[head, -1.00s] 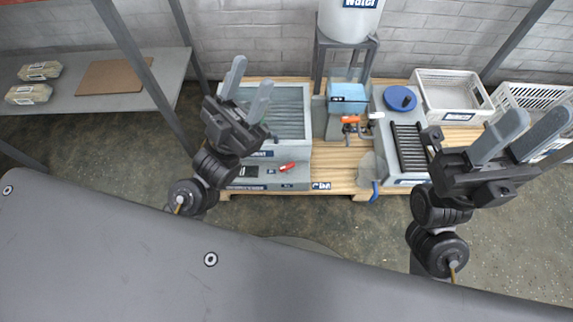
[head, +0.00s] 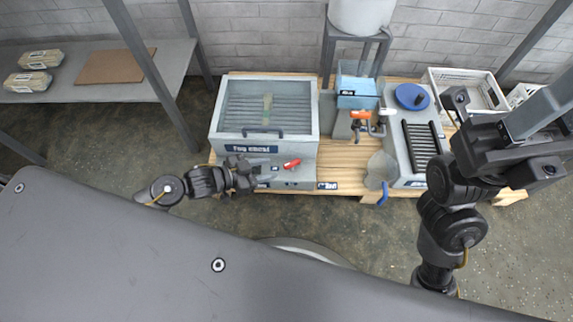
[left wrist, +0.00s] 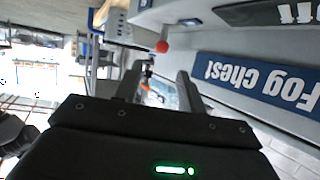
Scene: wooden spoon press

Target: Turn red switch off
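The red switch (head: 292,163) sits on the front panel below the fog chest (head: 225,90), at the panel's right part. In the left wrist view the switch shows as a small red knob (left wrist: 162,46), beyond the fingers and near the line between them. My left gripper (head: 272,168) is in front of the panel, just left of the switch and pointing toward it. Its fingers (left wrist: 160,88) are apart with nothing between them, and I see no contact with the switch. My right gripper (head: 548,108) is raised at the right; its fingers are partly cut off by the frame edge.
A lidded unit with a blue round cap (head: 412,97) and an orange valve (head: 361,114) stand right of the chest on a wooden pallet. A grey shelf (head: 100,92) with packages is at the left. A post rises between shelf and chest.

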